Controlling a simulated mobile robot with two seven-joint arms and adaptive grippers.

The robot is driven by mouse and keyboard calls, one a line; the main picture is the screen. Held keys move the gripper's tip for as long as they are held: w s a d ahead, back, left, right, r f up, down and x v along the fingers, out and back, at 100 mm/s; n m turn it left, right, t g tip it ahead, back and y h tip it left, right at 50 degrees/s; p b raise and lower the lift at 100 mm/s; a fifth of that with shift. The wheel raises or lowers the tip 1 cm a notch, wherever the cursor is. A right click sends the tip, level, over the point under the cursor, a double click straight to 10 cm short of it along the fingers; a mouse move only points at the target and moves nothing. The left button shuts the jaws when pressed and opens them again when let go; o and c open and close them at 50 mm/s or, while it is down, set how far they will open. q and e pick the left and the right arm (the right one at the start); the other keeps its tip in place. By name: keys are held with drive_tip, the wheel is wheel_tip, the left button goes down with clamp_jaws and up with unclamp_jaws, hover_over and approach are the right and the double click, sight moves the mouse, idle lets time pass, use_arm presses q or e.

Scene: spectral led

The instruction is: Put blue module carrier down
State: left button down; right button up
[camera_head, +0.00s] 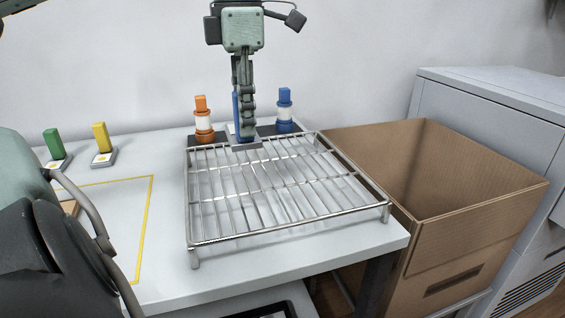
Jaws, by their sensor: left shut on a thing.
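My left gripper (244,128) points down at the back edge of the wire rack and is shut on the blue module carrier. The blue module carrier (237,106) shows as an upright blue strip, partly hidden behind the fingers, with a grey base (246,145) below. The base is level with the rack's back rail; I cannot tell whether it touches the rack or the table. The metal wire rack (232,239) stands on the white table (165,282). My right gripper is not in view.
An orange-and-white post (203,122) and a blue-and-white post (285,108) flank the gripper. Green (53,143) and yellow (101,138) carriers stand at the left near a yellow outline (145,215). An open cardboard box (470,235) is right of the table. The rack's top is clear.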

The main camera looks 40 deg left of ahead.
use_arm(q)
drive_tip(key=w+d+f, duration=0.1)
drive_tip(key=d, duration=0.1)
drive_tip(key=w+d+f, duration=0.1)
drive_tip(key=d, duration=0.1)
drive_tip(key=w+d+f, duration=0.1)
drive_tip(key=d+f, duration=0.1)
drive_tip(key=shift+d+f, duration=0.1)
wheel_tip(320, 180, down, 4)
drive_tip(key=shift+r, duration=0.1)
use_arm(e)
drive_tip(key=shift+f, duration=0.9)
use_arm(q)
drive_tip(key=shift+f, duration=0.2)
drive_tip(key=c, duration=1.3)
unclamp_jaws()
drive_tip(key=shift+c, duration=0.2)
drive_tip(key=shift+o, duration=0.2)
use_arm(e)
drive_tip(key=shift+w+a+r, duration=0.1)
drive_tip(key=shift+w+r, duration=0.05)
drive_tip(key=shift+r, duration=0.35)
